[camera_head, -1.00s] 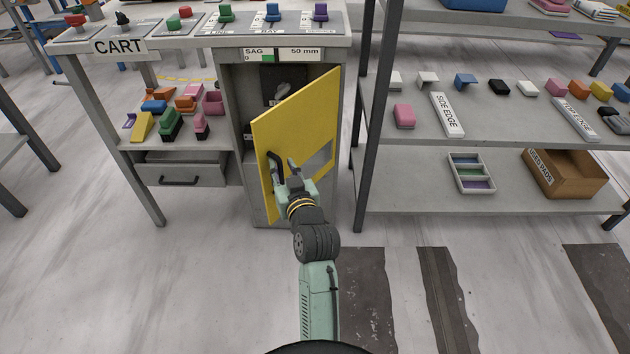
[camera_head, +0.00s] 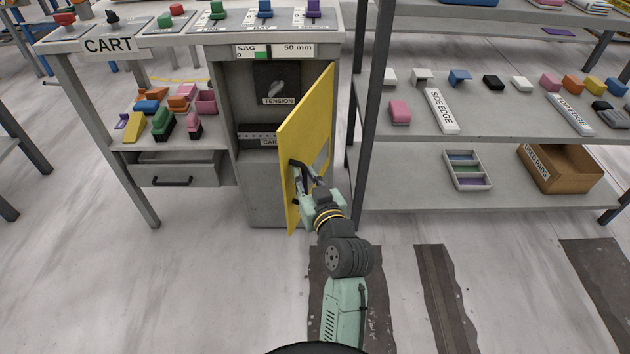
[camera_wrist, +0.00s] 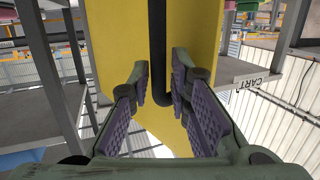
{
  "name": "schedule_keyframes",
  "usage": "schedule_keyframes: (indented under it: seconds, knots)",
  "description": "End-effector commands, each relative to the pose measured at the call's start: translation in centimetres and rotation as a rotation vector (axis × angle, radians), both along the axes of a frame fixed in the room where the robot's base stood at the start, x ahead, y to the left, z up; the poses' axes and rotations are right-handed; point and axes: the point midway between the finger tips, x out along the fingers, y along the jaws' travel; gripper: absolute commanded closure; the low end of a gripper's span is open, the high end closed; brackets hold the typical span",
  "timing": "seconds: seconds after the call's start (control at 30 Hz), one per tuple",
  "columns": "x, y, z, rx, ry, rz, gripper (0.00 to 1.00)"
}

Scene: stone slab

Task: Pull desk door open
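The yellow desk door (camera_head: 310,125) is partly open, swung out from its right edge, with the cabinet interior (camera_head: 270,110) showing on its left. A dark bar handle (camera_head: 297,182) is on the door's face near its free edge. My gripper (camera_head: 308,178) is at the handle. In the wrist view the handle (camera_wrist: 157,45) runs down between the fingers of my gripper (camera_wrist: 160,85) and bends right behind the right finger. The fingers are apart, with yellow door showing on both sides of the bar. Whether a finger touches the bar is unclear.
A grey shelf rack (camera_head: 368,100) with small blocks and trays stands close to the door's right. A drawer (camera_head: 180,172) sits left of the cabinet. The floor (camera_head: 200,290) in front is clear, with dark strips at right.

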Motion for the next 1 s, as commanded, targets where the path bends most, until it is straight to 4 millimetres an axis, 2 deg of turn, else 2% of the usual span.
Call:
schedule_keyframes:
  seconds: [0.03, 0.4, 0.87, 1.0]
  knots:
    - [-0.3, -0.2, 1.3, 0.007, -0.030, -0.001, 0.80]
    - [-1.4, -2.0, 1.2, 0.008, -0.028, 0.002, 0.80]
    - [-1.6, -2.0, 0.6, 0.008, -0.022, 0.007, 0.80]
    - [-1.6, -1.9, 0.7, 0.008, -0.022, 0.008, 0.88]
